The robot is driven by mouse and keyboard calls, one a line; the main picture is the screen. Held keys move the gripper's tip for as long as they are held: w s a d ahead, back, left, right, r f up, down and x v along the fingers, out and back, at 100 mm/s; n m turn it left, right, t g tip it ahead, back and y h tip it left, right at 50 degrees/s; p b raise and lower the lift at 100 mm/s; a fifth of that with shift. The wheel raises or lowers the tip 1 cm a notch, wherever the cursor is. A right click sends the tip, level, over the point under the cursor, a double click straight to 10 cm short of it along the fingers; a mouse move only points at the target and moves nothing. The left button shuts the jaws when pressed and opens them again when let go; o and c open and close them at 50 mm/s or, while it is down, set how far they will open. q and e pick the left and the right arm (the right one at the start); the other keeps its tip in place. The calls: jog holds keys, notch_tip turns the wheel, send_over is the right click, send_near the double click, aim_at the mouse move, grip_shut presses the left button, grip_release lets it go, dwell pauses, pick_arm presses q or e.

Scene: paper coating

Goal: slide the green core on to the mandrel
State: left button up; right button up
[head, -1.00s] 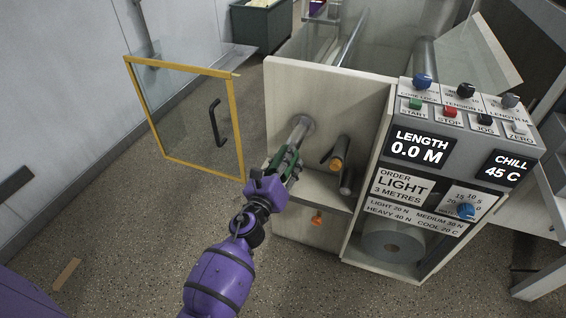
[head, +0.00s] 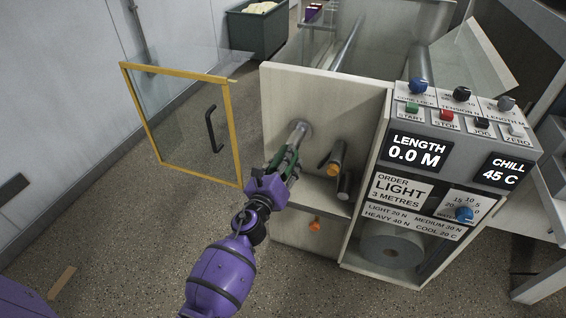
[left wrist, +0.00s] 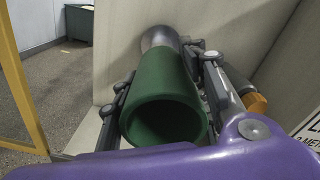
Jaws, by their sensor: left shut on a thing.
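The green core (left wrist: 163,95) is a hollow tube. My left gripper (head: 284,163) is shut on it, with a finger on each side in the left wrist view. The core also shows in the head view (head: 279,156), mostly hidden by the fingers. The mandrel (head: 299,132) is a grey metal shaft sticking out of the machine's pale side panel. In the left wrist view the mandrel (left wrist: 160,38) lies beyond the core's far end, roughly in line with it. I cannot tell whether that end is around the mandrel or just before it. My right gripper is not in view.
An open yellow-framed glass door (head: 181,79) stands left of the mandrel. The control panel (head: 440,150) is further right. A dark green bin (head: 258,30) stands behind.

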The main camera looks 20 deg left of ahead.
pick_arm(q)
jog(key=shift+w, duration=0.35)
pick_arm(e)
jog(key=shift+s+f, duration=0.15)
pick_arm(q)
jog(key=shift+w, duration=0.75)
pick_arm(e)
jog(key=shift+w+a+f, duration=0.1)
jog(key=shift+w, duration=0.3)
pick_arm(q)
jog(key=shift+w+b, duration=0.4)
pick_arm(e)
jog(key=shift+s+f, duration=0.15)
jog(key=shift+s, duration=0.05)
pick_arm(q)
jog(key=shift+w, duration=0.5)
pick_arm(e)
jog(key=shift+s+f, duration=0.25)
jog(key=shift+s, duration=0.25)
pick_arm(q)
jog(key=shift+w+d+b, duration=0.1)
jog(key=shift+w+b, duration=0.3)
jog(key=shift+w, duration=0.35)
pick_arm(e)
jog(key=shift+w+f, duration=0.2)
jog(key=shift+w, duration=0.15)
